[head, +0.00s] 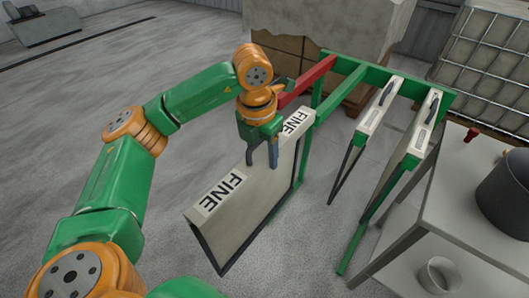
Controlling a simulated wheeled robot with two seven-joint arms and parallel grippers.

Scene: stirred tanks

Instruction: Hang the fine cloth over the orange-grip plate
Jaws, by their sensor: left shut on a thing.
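The fine cloth (245,200) is pale beige, with FINE lettering near both ends of its top edge. It hangs upright in a fold, with dark edging showing along its lower left side. My left gripper (262,158) is at the middle of that top edge, fingers pointing down and shut on the cloth. No orange grip shows; I cannot tell whether a plate is inside the fold. Two pale plates with dark grips, a nearer one (421,128) and a farther one (376,108), hang on the green rack (362,72). My right gripper is out of view.
A red bar (308,82) joins the rack just behind the cloth. A covered pallet stack (325,30) is behind.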

